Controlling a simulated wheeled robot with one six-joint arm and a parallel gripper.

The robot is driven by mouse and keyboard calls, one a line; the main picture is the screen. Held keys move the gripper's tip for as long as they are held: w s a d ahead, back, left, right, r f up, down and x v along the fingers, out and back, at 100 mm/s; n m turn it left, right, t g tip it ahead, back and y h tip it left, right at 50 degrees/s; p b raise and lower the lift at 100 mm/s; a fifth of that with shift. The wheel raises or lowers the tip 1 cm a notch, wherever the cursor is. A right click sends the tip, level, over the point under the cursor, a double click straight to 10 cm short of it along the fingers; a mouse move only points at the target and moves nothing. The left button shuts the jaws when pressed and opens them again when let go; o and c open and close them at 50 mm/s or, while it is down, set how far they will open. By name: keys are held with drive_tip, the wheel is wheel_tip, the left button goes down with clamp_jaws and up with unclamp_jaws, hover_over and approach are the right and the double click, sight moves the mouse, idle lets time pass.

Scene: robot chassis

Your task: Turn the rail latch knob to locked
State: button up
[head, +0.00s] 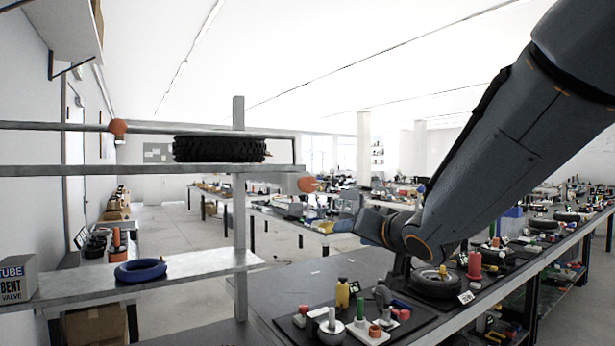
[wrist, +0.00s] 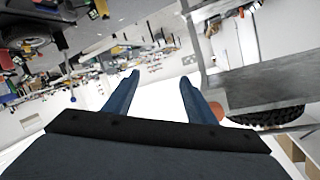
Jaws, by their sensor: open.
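Two orange knobs show on the tyre rack in the head view. One knob (head: 307,184) is at the right end of the lower rail (head: 140,169), by a small grey block. The other knob (head: 118,127) is on the upper rail, further left. I cannot tell from the frames which is the latch knob or how it is turned. In the wrist view my gripper (wrist: 159,80) is open and empty, its two blue fingers apart. An orange round part (wrist: 217,110) shows just right of the right finger, partly hidden by it. In the head view my wrist is right of the rack, fingertips unclear.
A black tyre (head: 220,149) sits on the rack between the rails. A blue ring (head: 140,270) and a box (head: 17,278) lie on the lower shelf. The bench (head: 283,289) below my arm holds a tray of small bottles and parts, and a wheel (head: 436,283).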

sight(311, 184)
drive_tip(key=s+a+r+n+y, duration=0.1)
drive_tip(key=a+r+y, duration=0.5)
drive_tip(key=r, duration=0.5)
drive_tip(key=shift+t+h, duration=0.4)
drive_tip(key=shift+h, duration=0.2)
drive_tip(key=p+x, duration=0.2)
drive_tip(key=x, duration=0.5)
drive_tip(key=shift+w+a, duration=0.2)
drive_tip(key=shift+a, duration=0.15)
drive_tip(key=shift+n, duration=0.3)
drive_tip(key=c, duration=1)
